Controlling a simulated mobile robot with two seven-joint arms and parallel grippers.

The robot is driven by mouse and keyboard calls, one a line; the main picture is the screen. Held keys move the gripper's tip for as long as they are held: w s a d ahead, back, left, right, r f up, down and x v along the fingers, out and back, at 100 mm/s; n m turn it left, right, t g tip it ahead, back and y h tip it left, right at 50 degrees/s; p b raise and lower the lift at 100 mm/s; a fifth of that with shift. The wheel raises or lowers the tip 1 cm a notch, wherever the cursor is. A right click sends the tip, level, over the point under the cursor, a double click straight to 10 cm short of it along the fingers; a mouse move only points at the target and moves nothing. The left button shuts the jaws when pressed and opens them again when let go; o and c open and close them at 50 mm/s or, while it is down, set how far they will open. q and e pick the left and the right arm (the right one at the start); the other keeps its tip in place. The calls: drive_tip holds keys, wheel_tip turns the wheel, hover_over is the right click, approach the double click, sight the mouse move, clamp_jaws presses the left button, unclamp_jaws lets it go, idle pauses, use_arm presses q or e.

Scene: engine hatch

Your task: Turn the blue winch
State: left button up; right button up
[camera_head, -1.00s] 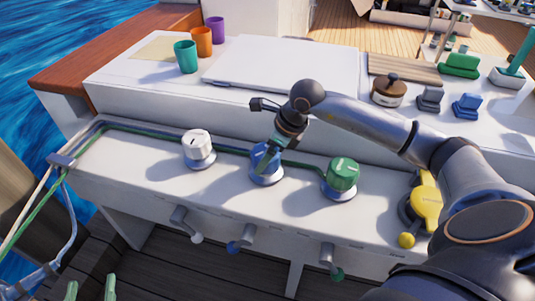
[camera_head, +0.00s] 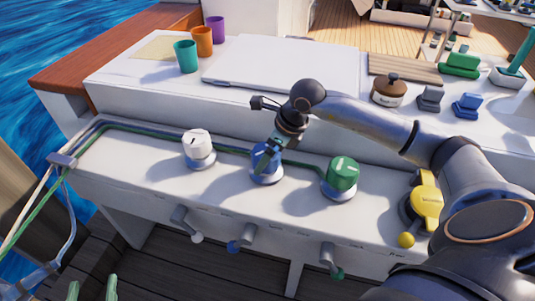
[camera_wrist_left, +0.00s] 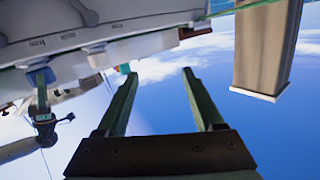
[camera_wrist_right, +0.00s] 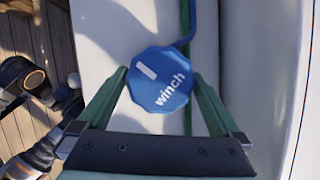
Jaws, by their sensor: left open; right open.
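The blue winch (camera_head: 266,160) stands between a white winch and a green one on the white ledge. In the right wrist view its round blue top (camera_wrist_right: 160,80) carries a white bar and the word "winch". My right gripper (camera_wrist_right: 160,72) is open, with one green finger on each side of the winch; I cannot tell whether they touch it. In the head view the right gripper (camera_head: 268,153) comes down from above and partly hides the winch. My left gripper (camera_head: 92,284) is open and empty at the bottom left, away from the winches; its fingers also show in the left wrist view (camera_wrist_left: 158,75).
The white winch (camera_head: 198,147) and green winch (camera_head: 341,175) flank the blue one. White, blue (camera_head: 234,245) and green handles stick out below the ledge. A yellow device (camera_head: 426,202) sits at the right. Cups (camera_head: 186,56) and a brown pot (camera_head: 388,91) stand on the upper deck.

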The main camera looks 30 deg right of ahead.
use_arm(q)
drive_tip(key=s+f+n+g+y+p, duration=0.1)
drive_tip(key=s+f+g, duration=0.4)
drive_tip(key=f, duration=0.6)
drive_tip(key=shift+p, duration=0.5)
use_arm(e)
drive_tip(key=v, duration=1.2)
drive_tip(key=shift+r, duration=0.15)
use_arm(q)
drive_tip(key=shift+s, duration=0.15)
use_arm(e)
drive_tip(key=shift+s, duration=0.1)
